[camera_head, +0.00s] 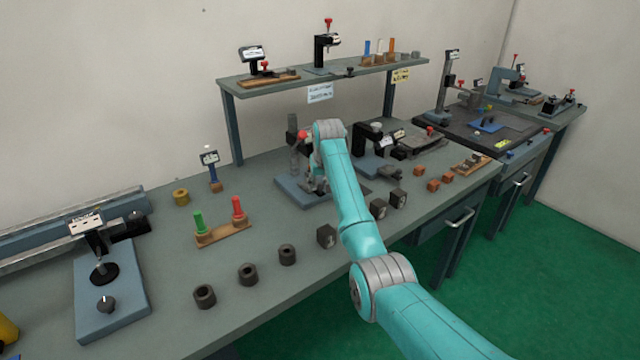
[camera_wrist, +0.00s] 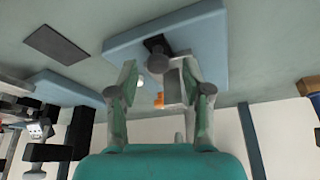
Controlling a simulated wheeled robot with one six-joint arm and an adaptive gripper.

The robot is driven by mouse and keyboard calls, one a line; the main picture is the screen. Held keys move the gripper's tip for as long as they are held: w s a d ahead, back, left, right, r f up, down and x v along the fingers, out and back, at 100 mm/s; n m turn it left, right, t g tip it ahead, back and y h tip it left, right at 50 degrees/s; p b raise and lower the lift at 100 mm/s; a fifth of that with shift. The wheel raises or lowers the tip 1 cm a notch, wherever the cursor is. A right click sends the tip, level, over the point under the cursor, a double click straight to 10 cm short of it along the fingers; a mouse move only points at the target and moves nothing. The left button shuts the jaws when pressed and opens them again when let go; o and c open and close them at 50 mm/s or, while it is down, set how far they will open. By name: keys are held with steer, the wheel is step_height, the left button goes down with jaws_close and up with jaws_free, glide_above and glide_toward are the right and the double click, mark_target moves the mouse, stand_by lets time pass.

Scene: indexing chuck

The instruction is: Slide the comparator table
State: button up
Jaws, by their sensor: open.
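The comparator appears to be the stand with a blue-grey base (camera_head: 290,190) and an upright column (camera_head: 293,155) in the middle of the bench. My gripper (camera_head: 316,186) is low over this base, and my arm hides much of it. In the wrist view the base (camera_wrist: 212,40) fills the top middle, with a dark square and a round grey knob (camera_wrist: 158,62) on it. My open gripper (camera_wrist: 160,78) has one finger on each side of the knob and a pale grey block (camera_wrist: 174,82). Whether the fingers touch either cannot be told. Which part is the sliding table is unclear.
A black-armed device (camera_head: 367,140) stands just right of my arm. Dark blocks (camera_head: 379,208) and dark rings (camera_head: 248,273) line the front of the bench. A wooden rack with green and red pegs (camera_head: 222,235) is to the left.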

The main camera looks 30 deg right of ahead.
steer(key=v, duration=1.1)
steer(key=shift+r, duration=0.35)
